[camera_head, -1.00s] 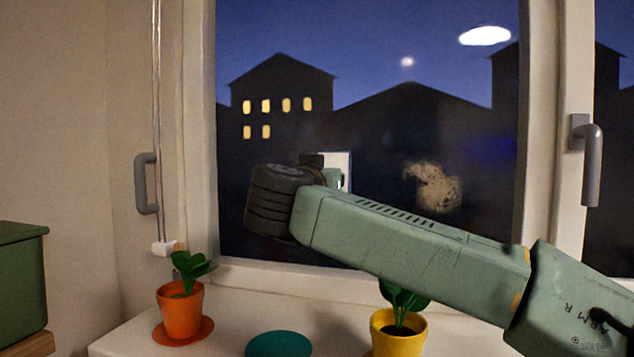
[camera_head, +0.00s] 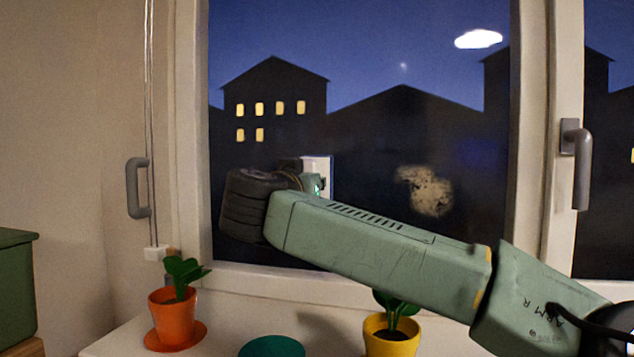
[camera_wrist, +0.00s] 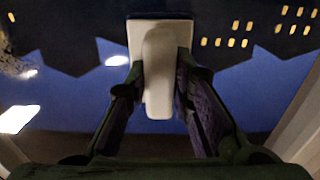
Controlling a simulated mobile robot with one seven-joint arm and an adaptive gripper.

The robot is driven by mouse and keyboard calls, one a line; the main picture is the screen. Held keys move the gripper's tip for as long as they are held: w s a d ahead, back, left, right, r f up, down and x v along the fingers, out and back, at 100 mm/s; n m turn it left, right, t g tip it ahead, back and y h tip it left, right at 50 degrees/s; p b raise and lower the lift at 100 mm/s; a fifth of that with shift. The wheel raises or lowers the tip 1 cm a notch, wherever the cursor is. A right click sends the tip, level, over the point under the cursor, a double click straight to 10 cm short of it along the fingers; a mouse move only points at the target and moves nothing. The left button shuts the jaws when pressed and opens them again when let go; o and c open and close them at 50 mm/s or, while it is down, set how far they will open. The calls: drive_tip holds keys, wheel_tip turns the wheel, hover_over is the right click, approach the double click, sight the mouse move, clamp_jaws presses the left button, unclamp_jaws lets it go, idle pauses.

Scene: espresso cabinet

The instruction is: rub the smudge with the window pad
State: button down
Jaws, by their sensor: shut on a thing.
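The smudge (camera_head: 427,190) is a tan, speckled patch on the dark window pane, right of the pad in the head view. Part of it shows at the left edge of the wrist view (camera_wrist: 14,64). The window pad is white; its flat plate (camera_head: 318,168) shows beyond my arm in the head view. In the wrist view its pale handle (camera_wrist: 158,88) sits between my two fingers. My gripper (camera_wrist: 160,76) is shut on this handle. The pad is left of the smudge and apart from it in the head view. Whether it touches the glass I cannot tell.
An orange pot with a plant (camera_head: 172,318) and a yellow pot with a plant (camera_head: 391,336) stand on the sill, with a teal round thing (camera_head: 272,347) between them. A green box (camera_head: 16,285) is at left.

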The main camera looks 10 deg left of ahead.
drive_tip(key=a+p, duration=0.1)
drive_tip(key=a, duration=0.6)
drive_tip(key=shift+w+p, duration=0.15)
drive_tip(key=shift+p, duration=0.15)
idle(0.3)
drive_tip(key=s, duration=0.6)
drive_tip(key=shift+b, duration=0.35)
drive_tip(key=shift+s, duration=0.1)
drive_tip(key=s, duration=0.3)
drive_tip(key=shift+a, duration=0.1)
